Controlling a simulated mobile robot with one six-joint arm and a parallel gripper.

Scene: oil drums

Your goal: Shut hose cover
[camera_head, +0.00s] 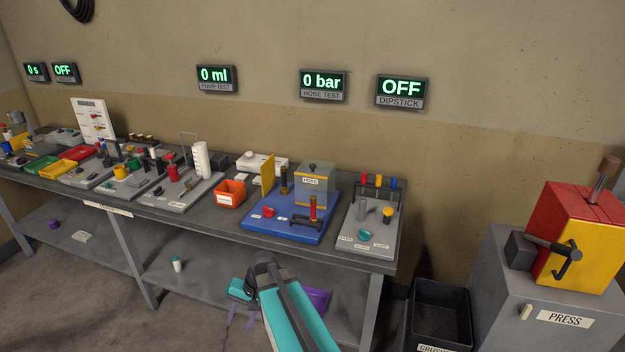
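The hose station is a blue base (284,226) on the bench, right of the middle. A see-through box (314,188) labelled HOSE, with a dark knob on top, stands at its back right. An upright yellow panel (267,172) stands at the base's back left; I cannot tell which of these is the cover, or how it is hinged. A red-and-brown upright piece (313,208) stands in front of the box. My gripper (239,330) hangs low in front of the bench, well below the station. Its thin purple fingers look apart and empty.
The bench (222,223) carries several other stations to the left. An orange bin (230,193) is left of the blue base; a grey station (370,232) is right of it. A purple bin (317,299) is on the lower shelf. The press (575,240) and a black crate (440,310) stand right.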

